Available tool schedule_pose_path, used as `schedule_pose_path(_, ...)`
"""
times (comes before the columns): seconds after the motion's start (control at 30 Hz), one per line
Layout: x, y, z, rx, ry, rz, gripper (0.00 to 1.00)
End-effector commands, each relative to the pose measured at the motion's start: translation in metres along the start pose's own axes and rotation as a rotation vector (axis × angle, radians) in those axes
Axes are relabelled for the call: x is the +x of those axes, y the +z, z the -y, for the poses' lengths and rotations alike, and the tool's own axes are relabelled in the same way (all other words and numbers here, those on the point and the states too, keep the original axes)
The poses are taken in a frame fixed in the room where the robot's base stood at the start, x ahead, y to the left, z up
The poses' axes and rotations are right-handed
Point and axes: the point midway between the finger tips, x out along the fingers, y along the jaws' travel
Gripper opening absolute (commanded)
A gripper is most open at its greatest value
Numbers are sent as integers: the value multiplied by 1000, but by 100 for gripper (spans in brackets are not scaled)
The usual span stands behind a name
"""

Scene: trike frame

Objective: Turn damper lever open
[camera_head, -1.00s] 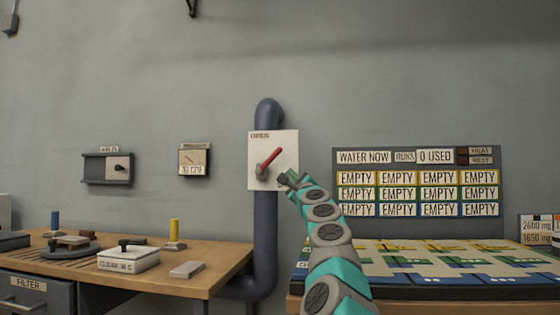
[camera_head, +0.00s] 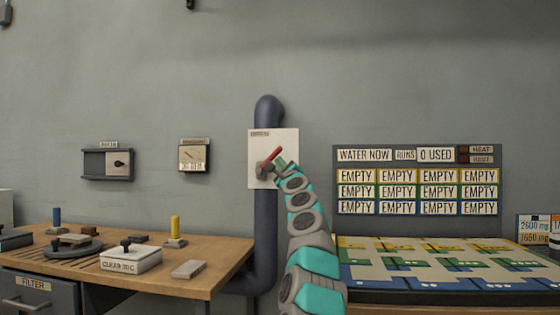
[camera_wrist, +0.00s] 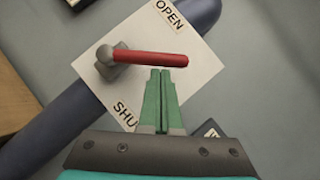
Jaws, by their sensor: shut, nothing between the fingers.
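The red damper lever (camera_head: 272,156) is on a white plate (camera_head: 288,142) fixed to a blue-grey pipe. It slants up to the right from its grey pivot. In the wrist view the lever (camera_wrist: 150,58) lies between the word OPEN above and a partly hidden word starting SHU below. My gripper (camera_wrist: 160,72) is shut and empty. Its fingertips are right beside the lever's free end, on the SHU side; I cannot tell if they touch it. In the head view my gripper (camera_head: 281,164) is just below and right of the lever and partly covers the plate.
The blue-grey pipe (camera_head: 266,220) runs down behind the plate. A wooden bench (camera_head: 215,262) with blocks stands left. A display board (camera_head: 418,150) and a table of coloured cards (camera_head: 430,262) are right. A slider box (camera_head: 107,164) and a gauge (camera_head: 194,156) hang on the wall.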

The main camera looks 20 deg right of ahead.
Motion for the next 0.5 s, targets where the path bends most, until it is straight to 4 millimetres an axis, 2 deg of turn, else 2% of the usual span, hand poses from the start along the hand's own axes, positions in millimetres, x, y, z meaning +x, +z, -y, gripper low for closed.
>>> schedule_pose_path(0.5,-1,4,5,-22,14,1,0)
